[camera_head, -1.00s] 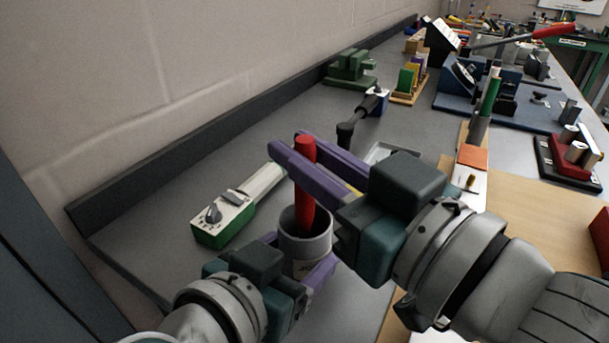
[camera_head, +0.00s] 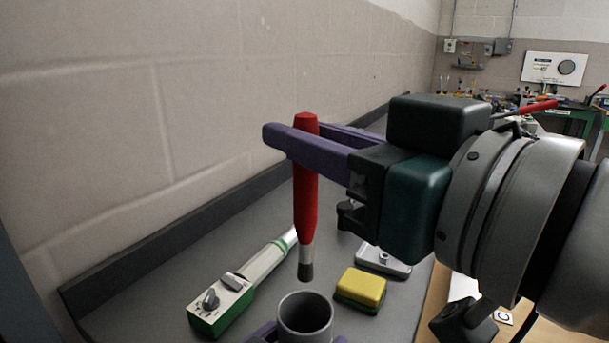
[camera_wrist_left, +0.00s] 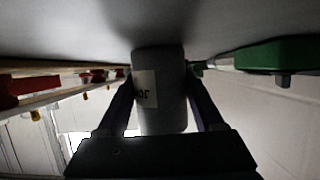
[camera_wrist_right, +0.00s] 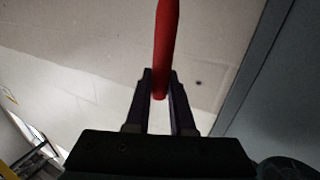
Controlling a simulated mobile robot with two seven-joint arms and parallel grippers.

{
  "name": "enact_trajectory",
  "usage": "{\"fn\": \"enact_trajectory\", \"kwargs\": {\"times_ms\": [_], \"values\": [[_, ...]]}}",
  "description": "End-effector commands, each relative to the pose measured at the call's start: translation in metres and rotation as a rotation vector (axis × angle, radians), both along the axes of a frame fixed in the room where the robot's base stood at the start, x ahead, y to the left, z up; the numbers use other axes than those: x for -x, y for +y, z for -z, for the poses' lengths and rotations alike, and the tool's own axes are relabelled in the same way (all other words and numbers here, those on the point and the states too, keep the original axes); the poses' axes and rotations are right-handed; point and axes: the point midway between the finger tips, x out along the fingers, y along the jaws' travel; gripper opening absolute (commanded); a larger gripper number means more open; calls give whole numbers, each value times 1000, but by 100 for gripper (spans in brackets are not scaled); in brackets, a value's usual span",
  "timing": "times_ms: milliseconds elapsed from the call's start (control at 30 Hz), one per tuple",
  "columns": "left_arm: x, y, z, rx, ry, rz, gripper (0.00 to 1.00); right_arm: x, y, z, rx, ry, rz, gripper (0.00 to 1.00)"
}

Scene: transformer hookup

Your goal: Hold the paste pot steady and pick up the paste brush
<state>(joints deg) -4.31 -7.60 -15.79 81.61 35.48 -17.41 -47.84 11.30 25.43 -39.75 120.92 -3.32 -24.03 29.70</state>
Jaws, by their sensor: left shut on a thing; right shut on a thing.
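The paste brush (camera_head: 306,215) has a red handle and a grey ferrule with a dark tip. It hangs upright above the paste pot (camera_head: 304,318), clear of its rim. My right gripper (camera_head: 305,140) is shut on the upper part of its handle. The red handle (camera_wrist_right: 165,50) also shows between the fingers in the right wrist view. The grey pot stands on the bench. My left gripper (camera_wrist_left: 160,95) is shut around the pot, with a finger on each side, in the left wrist view. In the head view only bits of its purple fingers show at the bottom edge.
A green and white device (camera_head: 220,305) with a knob and a long pale shaft lies left of the pot. A yellow and green sponge-like block (camera_head: 361,287) and a grey metal tray (camera_head: 384,262) lie to the right. The wall and a dark bench ledge (camera_head: 180,245) run along the left.

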Motion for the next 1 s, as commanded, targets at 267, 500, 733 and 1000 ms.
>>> {"fn": "enact_trajectory", "kwargs": {"times_ms": [267,500,733,1000], "values": [[0,0,0,0,1,0,72,0,0,-1,0,0,-1,0],[0,0,0,0,0,0,99,0,0,-1,0,0,-1,0],[0,0,0,0,0,0,100,0,0,-1,-1,1,-1,0],[17,10,-7,0,0,-1,100,0,0,-1,-1,1,-1,0]]}}
